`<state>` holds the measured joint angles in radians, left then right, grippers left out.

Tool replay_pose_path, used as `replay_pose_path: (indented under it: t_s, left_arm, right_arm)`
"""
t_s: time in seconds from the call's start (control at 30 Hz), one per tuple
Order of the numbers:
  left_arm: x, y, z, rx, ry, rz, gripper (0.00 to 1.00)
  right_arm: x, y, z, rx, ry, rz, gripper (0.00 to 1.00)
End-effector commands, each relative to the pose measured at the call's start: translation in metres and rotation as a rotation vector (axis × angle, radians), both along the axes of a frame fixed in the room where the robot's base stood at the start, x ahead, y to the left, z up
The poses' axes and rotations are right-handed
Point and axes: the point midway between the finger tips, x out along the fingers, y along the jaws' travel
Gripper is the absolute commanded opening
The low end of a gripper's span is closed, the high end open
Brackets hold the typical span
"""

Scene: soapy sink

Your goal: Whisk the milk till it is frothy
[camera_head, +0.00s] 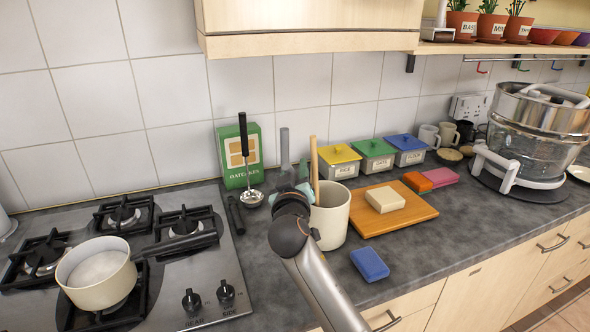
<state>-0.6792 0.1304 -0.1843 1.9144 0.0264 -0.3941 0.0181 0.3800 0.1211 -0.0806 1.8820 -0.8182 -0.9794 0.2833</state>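A cream saucepan (97,293) stands on the front left burner of the hob, with white milk (98,268) in it. Its dark handle points right. My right gripper (290,186) is beside the upper left rim of a cream utensil pot (331,216), seen from behind past its dark wrist. A grey upright handle (285,149) rises just behind it; I cannot tell whether the fingers hold it. A wooden handle (314,160) stands in the pot. I cannot make out a whisk clearly. My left gripper is out of view.
A black-handled ladle (243,134) is upright before a green oatcakes box (239,170). Right of the pot are a wooden board (407,215) with a pale block, a blue sponge (369,264) and lidded canisters (375,154). Hob knobs (226,291) sit at front right of the hob.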

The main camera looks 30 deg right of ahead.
Motion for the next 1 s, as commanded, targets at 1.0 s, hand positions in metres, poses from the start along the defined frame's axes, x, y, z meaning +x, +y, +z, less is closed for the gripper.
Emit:
replay_pose_path:
  t_s: [1.0]
  left_arm:
    - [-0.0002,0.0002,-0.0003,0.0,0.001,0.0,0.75]
  right_arm:
    - [-0.0001,0.0001,0.0001,0.0,0.0,0.0,0.15]
